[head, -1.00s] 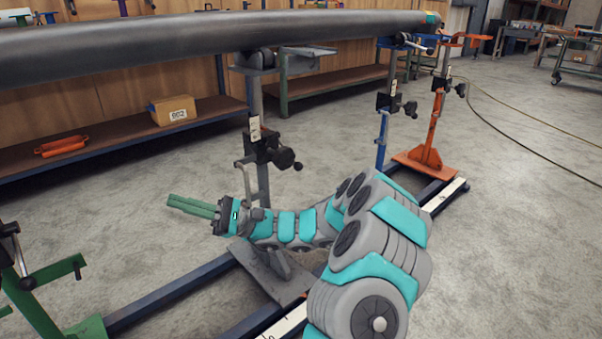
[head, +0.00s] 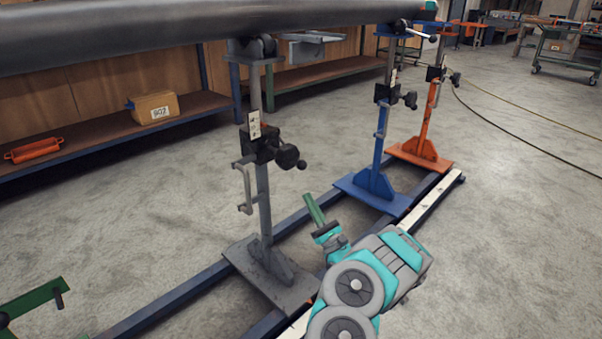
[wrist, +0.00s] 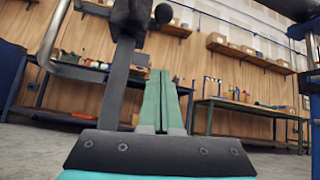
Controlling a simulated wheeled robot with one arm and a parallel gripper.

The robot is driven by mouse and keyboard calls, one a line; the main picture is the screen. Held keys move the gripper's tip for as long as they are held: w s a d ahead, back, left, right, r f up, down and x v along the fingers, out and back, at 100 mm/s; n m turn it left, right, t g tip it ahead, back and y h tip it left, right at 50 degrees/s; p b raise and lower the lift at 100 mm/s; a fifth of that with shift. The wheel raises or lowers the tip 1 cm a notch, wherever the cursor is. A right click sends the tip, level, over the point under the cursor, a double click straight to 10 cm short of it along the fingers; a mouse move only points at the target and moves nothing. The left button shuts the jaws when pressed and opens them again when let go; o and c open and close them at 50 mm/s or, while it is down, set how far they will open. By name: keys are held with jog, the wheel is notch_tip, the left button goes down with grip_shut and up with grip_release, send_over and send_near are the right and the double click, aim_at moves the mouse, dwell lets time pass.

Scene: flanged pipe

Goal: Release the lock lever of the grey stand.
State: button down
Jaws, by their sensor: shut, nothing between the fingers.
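The grey stand (head: 265,205) is upright in the middle of the head view, with its foot on the dark rails. Its black clamp block (head: 258,145) has a round knob (head: 288,157) and a short lock lever with a ball end (head: 302,165) on the right side. My gripper (head: 310,198) is shut and empty, right of the post and below the lever, pointing up and apart from both. In the wrist view, the shut green fingers (wrist: 157,95) point ahead, with the grey post (wrist: 117,85) left of them and the black ball end (wrist: 163,14) above.
A long grey pipe (head: 200,30) lies across the stand tops. A bent grey handle (head: 245,187) hangs left of the post. A blue stand (head: 377,160) and an orange stand (head: 424,130) are to the right. A green stand part (head: 35,298) is at lower left.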

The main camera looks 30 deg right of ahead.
dwell(0.3)
jog(key=w+a+r, duration=0.1)
jog(key=w+r, duration=0.2)
jog(key=r, duration=0.5)
jog(key=shift+w+a+r, duration=0.2)
jog(key=shift+w+r, duration=0.05)
jog(key=shift+r, duration=0.05)
jog(key=shift+r, duration=0.1)
dwell(0.5)
